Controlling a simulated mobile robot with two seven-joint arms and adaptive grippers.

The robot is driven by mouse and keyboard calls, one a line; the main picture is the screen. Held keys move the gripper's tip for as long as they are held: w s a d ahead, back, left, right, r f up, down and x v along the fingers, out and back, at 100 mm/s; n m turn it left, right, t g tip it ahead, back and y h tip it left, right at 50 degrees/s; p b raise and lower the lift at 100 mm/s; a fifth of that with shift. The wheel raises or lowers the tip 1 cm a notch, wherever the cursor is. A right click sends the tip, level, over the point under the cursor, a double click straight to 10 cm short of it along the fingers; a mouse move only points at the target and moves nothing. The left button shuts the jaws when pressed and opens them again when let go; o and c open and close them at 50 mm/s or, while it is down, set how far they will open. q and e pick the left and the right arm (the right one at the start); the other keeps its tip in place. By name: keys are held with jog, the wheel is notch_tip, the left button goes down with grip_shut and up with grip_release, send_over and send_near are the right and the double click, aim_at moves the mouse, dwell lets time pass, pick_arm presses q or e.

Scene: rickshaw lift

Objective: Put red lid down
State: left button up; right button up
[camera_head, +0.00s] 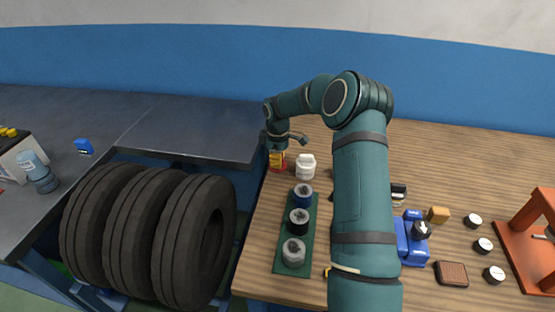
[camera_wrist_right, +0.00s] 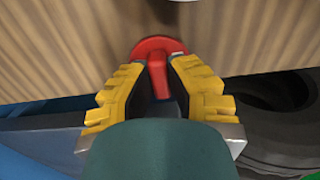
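The red lid (camera_wrist_right: 157,53) is a round disc with a raised red handle, seen in the right wrist view between my yellow-padded fingers. My right gripper (camera_wrist_right: 157,80) appears shut on that handle. In the head view, my right gripper (camera_head: 277,158) points down at the left edge of the wooden table, and a bit of red lid (camera_head: 277,169) shows at its fingertips. The lid is at or just above the wood; I cannot tell if it touches. A white jar (camera_head: 305,168) stands just right of the gripper. My left gripper is not in view.
A green tray (camera_head: 279,257) with several dark and grey round parts lies in front of the jar. Blue blocks (camera_head: 411,245), a brown block (camera_head: 452,273) and a red frame (camera_head: 524,236) are to the right. Tires (camera_head: 145,240) stand left of the table. My right arm hides part of the table.

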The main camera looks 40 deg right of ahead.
jog(key=o, duration=0.3)
notch_tip(320, 180, up, 12)
jog(key=p, duration=0.2)
jog(key=shift+r, duration=0.15)
dwell(0.4)
jog(key=shift+p, duration=0.3)
